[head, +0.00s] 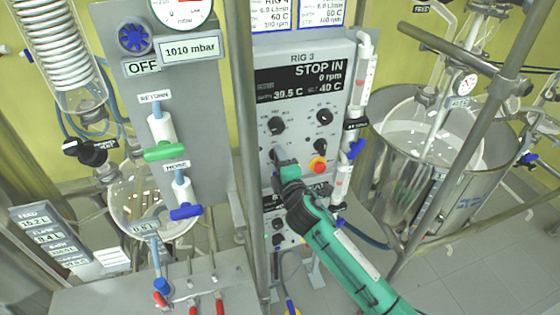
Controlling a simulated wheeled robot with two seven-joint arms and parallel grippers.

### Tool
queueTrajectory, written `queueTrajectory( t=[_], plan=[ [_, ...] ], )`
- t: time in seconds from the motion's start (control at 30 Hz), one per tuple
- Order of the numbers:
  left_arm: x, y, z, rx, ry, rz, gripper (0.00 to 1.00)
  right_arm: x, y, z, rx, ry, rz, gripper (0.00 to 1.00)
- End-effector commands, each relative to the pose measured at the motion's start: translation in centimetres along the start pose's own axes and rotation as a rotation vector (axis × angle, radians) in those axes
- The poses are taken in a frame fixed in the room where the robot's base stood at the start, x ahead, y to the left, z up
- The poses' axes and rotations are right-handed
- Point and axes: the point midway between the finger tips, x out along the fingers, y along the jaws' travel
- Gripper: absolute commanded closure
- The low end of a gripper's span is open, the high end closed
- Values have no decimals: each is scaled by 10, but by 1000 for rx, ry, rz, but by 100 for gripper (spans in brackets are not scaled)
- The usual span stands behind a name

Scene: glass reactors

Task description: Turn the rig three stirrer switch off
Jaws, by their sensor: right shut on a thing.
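The RIG 3 control box (340,75) stands at the centre, its display (300,82) reading "STOP IN", 0 rpm, 39.5 C and 40 C. My right gripper (279,158) reaches in from the lower right to the lower left of this panel. It is shut on a small control there, which fits the stirrer switch (276,153). The fingers hide most of the switch, so its setting cannot be read. My left gripper is not in view.
A metal post (243,130) stands just left of the panel. A glass vessel in a steel bath (470,190) is at the right.

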Motion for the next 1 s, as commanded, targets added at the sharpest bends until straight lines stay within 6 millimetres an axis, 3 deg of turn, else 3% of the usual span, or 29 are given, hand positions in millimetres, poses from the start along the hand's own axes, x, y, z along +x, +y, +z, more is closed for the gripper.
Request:
queueTrajectory(
  t=[0.23,0.27,0.37,0.77,1.0],
  plan=[
    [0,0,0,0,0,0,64,0,-2,0,-3,0,-2,76],
    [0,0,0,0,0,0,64,0,-2,0,-3,0,-2,49],
    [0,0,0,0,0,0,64,0,-1,0,-3,0,-2,31],
    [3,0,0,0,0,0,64,-6,-2,0,-1,0,0,31],
    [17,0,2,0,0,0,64,-40,-4,0,-1,1,0,31]
  ],
)
